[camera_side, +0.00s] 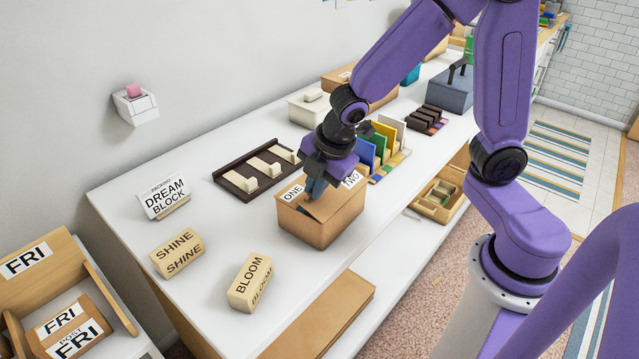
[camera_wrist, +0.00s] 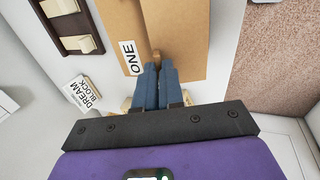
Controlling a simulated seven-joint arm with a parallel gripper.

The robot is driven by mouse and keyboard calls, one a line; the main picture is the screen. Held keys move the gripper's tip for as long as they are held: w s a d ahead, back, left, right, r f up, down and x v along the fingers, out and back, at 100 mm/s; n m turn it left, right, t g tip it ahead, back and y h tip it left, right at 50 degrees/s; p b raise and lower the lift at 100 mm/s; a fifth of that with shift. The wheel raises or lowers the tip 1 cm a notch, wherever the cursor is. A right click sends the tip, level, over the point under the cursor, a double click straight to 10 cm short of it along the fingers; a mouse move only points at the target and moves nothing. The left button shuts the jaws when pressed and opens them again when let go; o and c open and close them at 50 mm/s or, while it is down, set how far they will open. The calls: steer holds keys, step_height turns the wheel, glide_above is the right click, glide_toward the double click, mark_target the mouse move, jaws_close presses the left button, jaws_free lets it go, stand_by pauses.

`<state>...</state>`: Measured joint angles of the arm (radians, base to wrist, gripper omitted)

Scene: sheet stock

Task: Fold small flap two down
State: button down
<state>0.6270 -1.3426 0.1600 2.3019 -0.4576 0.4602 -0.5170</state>
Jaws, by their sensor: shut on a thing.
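A brown cardboard box (camera_side: 318,228) stands on the white table in the side view. A white label ONE (camera_side: 292,193) is at its left and a white label TWO (camera_side: 352,179) at its right. My gripper (camera_side: 316,190) points down at the box top between the labels. In the wrist view, the blue fingers of my gripper (camera_wrist: 156,66) are close together at the cardboard, beside the label ONE (camera_wrist: 130,58). They are shut on a box flap; I cannot tell which one. The label TWO is not seen in the wrist view.
Blocks marked SHINE (camera_side: 177,253), BLOOM (camera_side: 250,283) and a DREAM BLOCK sign (camera_side: 164,198) stand left of the box. A dark tray (camera_side: 233,179) with pale pieces lies behind it. A rack of colored sheets (camera_side: 384,137) stands close behind my gripper.

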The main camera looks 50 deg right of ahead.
steer(key=shift+w+f+g, duration=0.4)
steer(key=shift+g, duration=0.55)
steer(key=shift+w+f+g, duration=0.35)
steer(key=shift+f+g, duration=0.05)
steer(key=shift+g, duration=0.55)
steer(key=c, duration=1.2)
jaws_free()
steer(key=shift+c, duration=0.2)
steer(key=shift+r, duration=0.1)
step_height(320, 180, up, 17)
steer(key=shift+s, duration=0.1)
steer(key=s+d+f+m, duration=0.2)
steer(key=s+f, duration=0.3)
steer(key=s, duration=0.6)
steer(key=s+d+f+m, duration=0.2)
steer(key=s+f+m, duration=0.2)
steer(key=s, duration=0.7)
steer(key=shift+d+f, duration=0.2)
steer(key=shift+f, duration=0.7)
